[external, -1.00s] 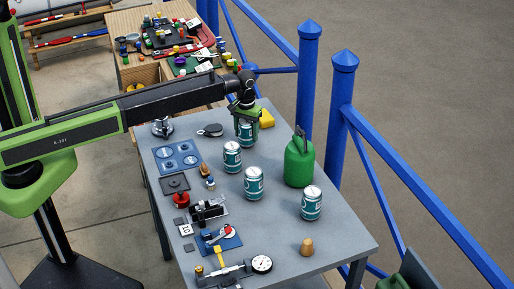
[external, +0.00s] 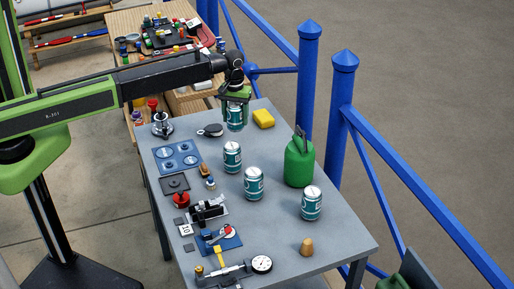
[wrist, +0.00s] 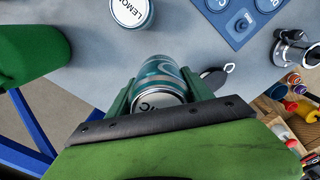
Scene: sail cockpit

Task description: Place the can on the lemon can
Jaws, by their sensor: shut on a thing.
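My gripper (external: 235,103) is shut on a teal and white can (external: 235,119). It holds this can upright above the far end of the grey table. In the wrist view the held can (wrist: 160,85) sits between the fingers, its lid lettering partly hidden, ending in "IC". The lemon can (wrist: 131,12), with "LEMON" on its white lid, is cut off by the top edge of the wrist view. In the external view it appears to be the nearest standing can (external: 232,157), in front of my gripper.
Two similar cans (external: 254,184) (external: 311,203) stand farther forward. A green jerrycan (external: 299,162) stands at the right, and a yellow block (external: 263,119) lies right of the held can. A blue panel (external: 176,158) and small tools fill the left side. Blue railing (external: 340,130) runs behind.

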